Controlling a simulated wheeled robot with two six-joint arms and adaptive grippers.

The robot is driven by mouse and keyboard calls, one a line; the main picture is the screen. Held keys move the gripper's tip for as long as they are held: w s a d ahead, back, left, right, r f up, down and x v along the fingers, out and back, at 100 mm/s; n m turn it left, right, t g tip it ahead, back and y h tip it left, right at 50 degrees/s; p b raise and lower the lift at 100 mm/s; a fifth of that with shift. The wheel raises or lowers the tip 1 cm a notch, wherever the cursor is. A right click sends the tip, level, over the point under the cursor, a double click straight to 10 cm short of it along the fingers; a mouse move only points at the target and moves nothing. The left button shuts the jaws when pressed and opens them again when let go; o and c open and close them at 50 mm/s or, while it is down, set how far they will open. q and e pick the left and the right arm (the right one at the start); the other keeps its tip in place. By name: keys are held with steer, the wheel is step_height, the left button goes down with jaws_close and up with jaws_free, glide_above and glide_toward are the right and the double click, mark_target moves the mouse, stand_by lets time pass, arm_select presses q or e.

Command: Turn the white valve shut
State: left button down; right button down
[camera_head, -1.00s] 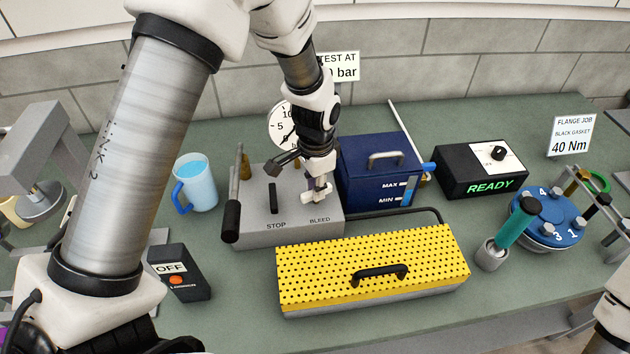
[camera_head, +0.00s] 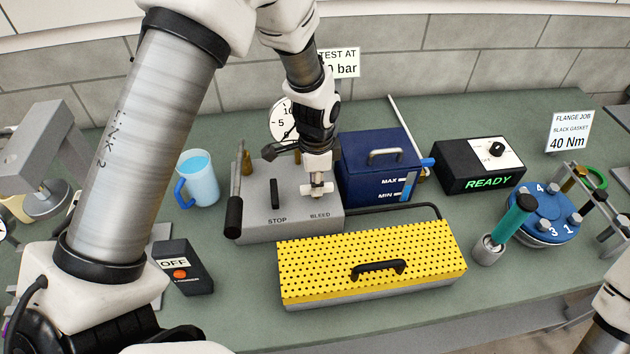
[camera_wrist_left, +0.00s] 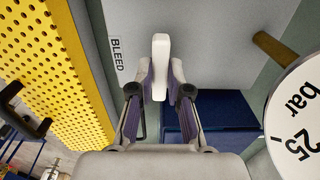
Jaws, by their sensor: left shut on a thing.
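The white valve (camera_head: 321,190) is a small handle on the top of the grey pump box (camera_head: 285,230), at its right end beside the BLEED label. In the left wrist view the white valve (camera_wrist_left: 160,66) lies between the two fingers of my left gripper (camera_wrist_left: 160,78), with its bar standing lengthwise along the gap. My left gripper (camera_head: 318,182) points down over the valve and is shut on it. In the head view the gripper covers part of the handle. At the lower right edge a piece of my right arm shows, but not its gripper.
A yellow perforated guard (camera_head: 420,248) with a black handle lies in front of the pump box. A blue tank (camera_head: 360,180) stands right beside it. A blue mug (camera_head: 200,178), a lever (camera_head: 236,190) and an OFF switch box (camera_head: 185,268) are left.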

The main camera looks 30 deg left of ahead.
arm_select(q)
steer(key=shift+s+f, duration=0.1)
steer(key=shift+f, duration=0.05)
steer(key=c, duration=1.3)
jaws_free()
steer(key=shift+o, duration=0.9)
steer(key=shift+w+d, duration=0.15)
steer(key=shift+w, duration=0.05)
step_height(320, 180, up, 12)
